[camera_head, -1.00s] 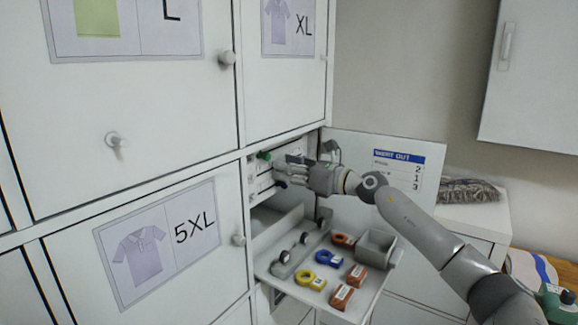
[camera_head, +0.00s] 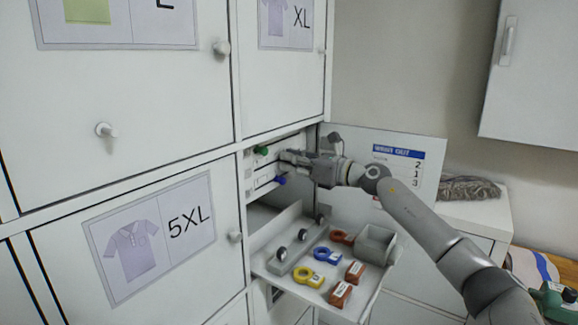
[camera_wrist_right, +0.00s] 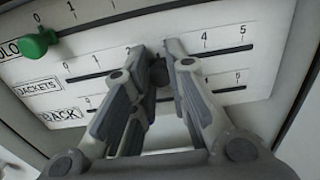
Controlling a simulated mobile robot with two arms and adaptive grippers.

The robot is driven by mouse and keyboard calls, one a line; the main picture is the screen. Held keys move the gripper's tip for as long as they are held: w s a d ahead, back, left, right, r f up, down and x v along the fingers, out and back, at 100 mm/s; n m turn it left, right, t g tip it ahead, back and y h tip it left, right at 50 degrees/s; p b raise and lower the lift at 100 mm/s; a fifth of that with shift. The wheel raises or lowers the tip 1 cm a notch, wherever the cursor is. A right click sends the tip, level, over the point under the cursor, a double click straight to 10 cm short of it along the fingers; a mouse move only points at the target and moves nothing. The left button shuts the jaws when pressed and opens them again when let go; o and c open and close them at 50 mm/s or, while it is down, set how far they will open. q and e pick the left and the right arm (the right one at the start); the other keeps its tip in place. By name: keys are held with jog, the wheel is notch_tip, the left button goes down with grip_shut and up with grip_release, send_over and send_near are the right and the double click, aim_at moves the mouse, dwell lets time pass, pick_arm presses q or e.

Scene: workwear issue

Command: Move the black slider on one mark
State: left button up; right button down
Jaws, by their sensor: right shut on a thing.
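The white slider panel (camera_wrist_right: 262,78) has numbered slots, with a row labelled JACKETS in the middle. My right gripper (camera_wrist_right: 163,50) is at this middle row, its fingers closed on a dark knob, the black slider (camera_wrist_right: 161,74), mostly hidden between them. It sits between the visible 2 and 4; the mark there is covered. In the head view my right gripper (camera_head: 284,157) reaches the panel from the right and hides the slider. The green slider (camera_wrist_right: 38,43) is at the left end of the top row. The blue slider (camera_head: 279,180) is on the bottom row.
Below the panel, a pulled-out tray (camera_head: 334,309) holds rings, brown blocks and a grey bin (camera_head: 375,246). An open door with a WENT OUT sheet (camera_head: 408,154) reading 2, 1, 3 stands behind my arm. Closed locker doors (camera_head: 60,195) fill the left.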

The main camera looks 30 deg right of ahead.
jog(key=shift+w+d+f, duration=0.1)
jog(key=shift+w+d, duration=0.25)
jog(key=shift+d, duration=0.45)
jog(key=c, duration=1.4)
grip_release()
jog(key=shift+s+a+r, duration=0.3)
jog(key=shift+a, duration=0.25)
jog(key=shift+o, duration=0.2)
jog(key=v, duration=1.2)
jog(key=shift+w+d+f, duration=0.15)
jog(key=shift+d+f, duration=0.15)
jog(key=shift+d, duration=0.05)
